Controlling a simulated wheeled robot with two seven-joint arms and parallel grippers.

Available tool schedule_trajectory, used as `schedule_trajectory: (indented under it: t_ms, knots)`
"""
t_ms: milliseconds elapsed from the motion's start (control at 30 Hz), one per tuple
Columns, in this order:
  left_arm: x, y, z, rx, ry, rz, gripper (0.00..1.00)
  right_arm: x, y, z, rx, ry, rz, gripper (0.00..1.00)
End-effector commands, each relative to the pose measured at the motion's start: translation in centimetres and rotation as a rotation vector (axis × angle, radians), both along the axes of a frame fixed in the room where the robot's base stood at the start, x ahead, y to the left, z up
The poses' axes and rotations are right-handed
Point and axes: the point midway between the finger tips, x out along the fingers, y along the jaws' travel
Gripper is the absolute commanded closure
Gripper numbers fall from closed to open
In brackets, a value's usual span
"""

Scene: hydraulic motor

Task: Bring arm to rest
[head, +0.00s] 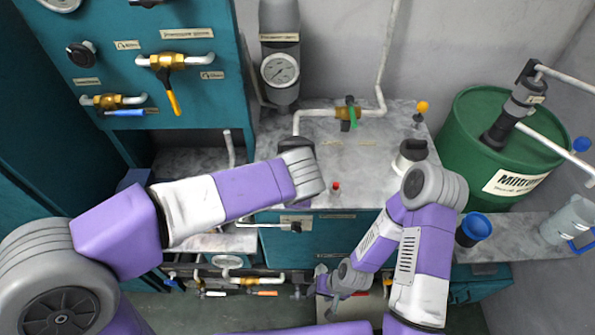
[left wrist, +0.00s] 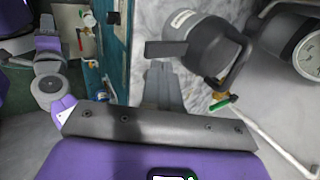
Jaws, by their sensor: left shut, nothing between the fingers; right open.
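My left arm (head: 235,195) reaches in from the left over the grey marbled bench, its wrist end above the bench. Its gripper is hidden under the wrist in the head view. In the left wrist view the left gripper (left wrist: 163,75) shows shut and empty, beside a grey and black canister with a handle (left wrist: 205,45), with no clear contact. My right arm (head: 425,240) is folded down in front of the bench. My right gripper (head: 330,282) is low, open and empty, in front of the lower pipes.
A teal valve panel (head: 105,30) stands at the left. A green drum (head: 470,135) and blue-rimmed cup (head: 476,226) are at the right.

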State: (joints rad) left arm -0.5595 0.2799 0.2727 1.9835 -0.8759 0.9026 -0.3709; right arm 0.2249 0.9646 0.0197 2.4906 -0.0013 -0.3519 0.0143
Motion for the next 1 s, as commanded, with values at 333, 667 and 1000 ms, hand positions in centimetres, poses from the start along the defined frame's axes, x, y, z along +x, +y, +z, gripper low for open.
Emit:
schedule_trajectory:
  t_ms: [333, 667, 1000]
  knots:
    - [-6.5, 0.6, 4.4, -0.002, -0.007, -0.003, 1.0, 0.0, 0.0, 1.9, 0.0, 0.0, 0.0, 0.49]
    - [-8.6, 0.8, 5.5, -0.002, -0.006, -0.001, 1.0, 0.0, 0.0, 2.3, 0.0, 0.0, 0.0, 0.49]
    - [-7.6, 0.8, 1.3, -0.051, 0.111, 0.057, 1.0, 0.0, 0.0, 2.2, 0.0, 0.0, 0.0, 0.49]
